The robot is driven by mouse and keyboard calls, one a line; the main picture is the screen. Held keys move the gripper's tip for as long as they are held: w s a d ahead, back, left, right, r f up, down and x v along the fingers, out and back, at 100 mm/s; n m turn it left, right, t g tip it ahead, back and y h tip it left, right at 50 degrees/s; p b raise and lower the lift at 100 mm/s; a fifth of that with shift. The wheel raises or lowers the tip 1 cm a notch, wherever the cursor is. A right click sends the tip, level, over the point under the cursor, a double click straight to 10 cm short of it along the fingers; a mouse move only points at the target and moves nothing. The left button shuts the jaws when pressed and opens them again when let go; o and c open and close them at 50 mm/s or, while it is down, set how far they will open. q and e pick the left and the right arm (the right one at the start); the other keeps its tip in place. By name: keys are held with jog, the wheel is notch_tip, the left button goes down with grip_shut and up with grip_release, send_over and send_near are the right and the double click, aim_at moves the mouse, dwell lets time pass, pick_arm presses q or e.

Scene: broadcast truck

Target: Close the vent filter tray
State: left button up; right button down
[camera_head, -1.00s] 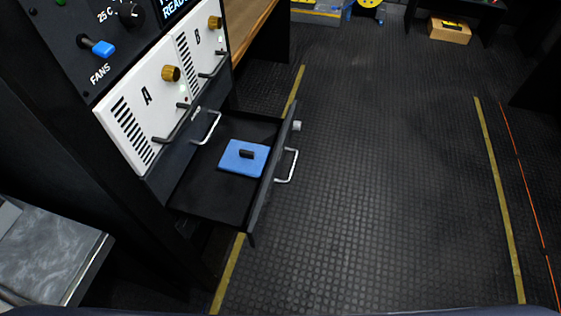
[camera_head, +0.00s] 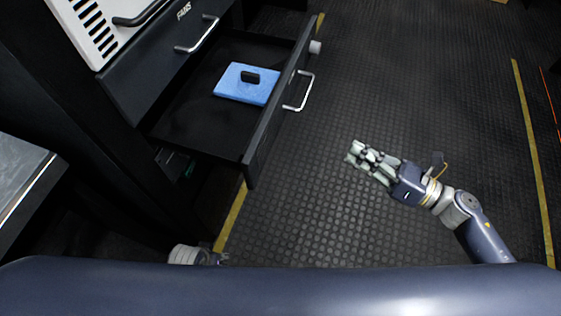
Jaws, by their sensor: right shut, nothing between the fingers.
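The vent filter tray (camera_head: 180,128) is a black drawer pulled out of the rack, with a silver bar handle (camera_head: 306,92) and a pale round knob on its front panel (camera_head: 262,140). A blue filter pad (camera_head: 246,84) with a black grip lies inside it. My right gripper (camera_head: 354,152) is shut and empty, over the floor to the right of the drawer front, apart from the handle. My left gripper (camera_head: 219,259) barely shows at the bottom, below the drawer, mostly hidden by my own body; its fingers cannot be made out.
Above the open tray is a closed black drawer (camera_head: 165,60) labelled FANS with its own silver handle. A white vented panel (camera_head: 95,28) is above that. A grey surface (camera_head: 22,175) stands at the left. The rubber floor (camera_head: 420,100) to the right is clear.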

aim_at(186, 129)
jog(key=s+a+r+n+g+y+b, duration=0.1)
jog(key=s+a+r+n+g+y, duration=0.1)
jog(key=s+a+n+g, duration=0.4)
jog(key=w+a, duration=0.1)
jog(key=a, duration=0.2)
jog(key=w+a+n+t+p, duration=0.1)
jog(key=w+a, duration=0.1)
jog(key=a, duration=0.1)
jog(key=w+a+t, duration=0.1)
jog(key=w+a, duration=0.1)
jog(key=a, duration=0.1)
jog(key=shift+a+r+p, duration=0.15)
jog(key=shift+a+p, duration=0.2)
jog(key=shift+a, duration=0.05)
pick_arm(q)
jog(key=shift+s+a+f, duration=0.1)
jog(key=shift+s+f, duration=0.15)
jog(key=shift+f, duration=0.55)
jog(key=shift+s+d+f, duration=0.1)
jog(key=shift+s+f, duration=0.15)
jog(key=shift+f, duration=0.55)
jog(key=shift+s+a+f, duration=0.1)
jog(key=shift+s+f, duration=0.15)
jog(key=shift+f, duration=0.55)
pick_arm(e)
jog(key=shift+w+a, duration=0.25)
jog(key=shift+a, duration=0.4)
jog(key=shift+a, duration=0.15)
